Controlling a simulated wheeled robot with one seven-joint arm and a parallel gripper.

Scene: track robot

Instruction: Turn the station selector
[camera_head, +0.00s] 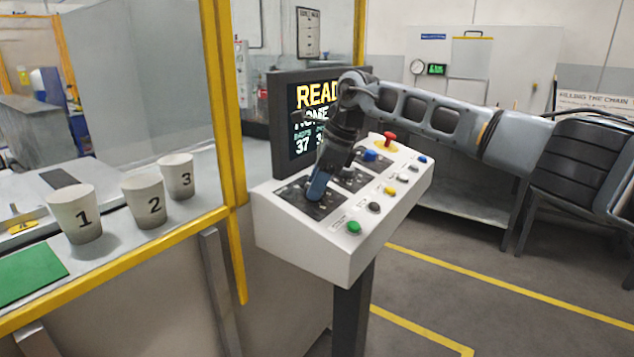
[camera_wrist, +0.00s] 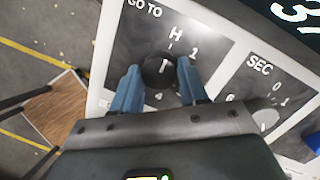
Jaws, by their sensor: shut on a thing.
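The station selector is a black round knob (camera_wrist: 158,73) with a white pointer mark, on a dark panel (camera_wrist: 215,35) marked "GO TO". In the wrist view H and 1 show beside the knob, and a 4 shows below it, partly by the fingers. The pointer looks roughly toward H. My gripper (camera_wrist: 159,66) has its blue fingers on both sides of the knob, shut on it. In the head view my gripper (camera_head: 317,188) reaches down to the near-left dial panel of the white console (camera_head: 310,240) and hides the knob.
A second dial (camera_wrist: 265,117) marked "SEC" is right of the knob. Coloured buttons, including a green one (camera_head: 354,227), and a red mushroom button (camera_head: 389,138) are on the console. A screen (camera_head: 300,115) stands behind. A yellow post (camera_head: 225,100) and numbered cups (camera_head: 143,187) are left.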

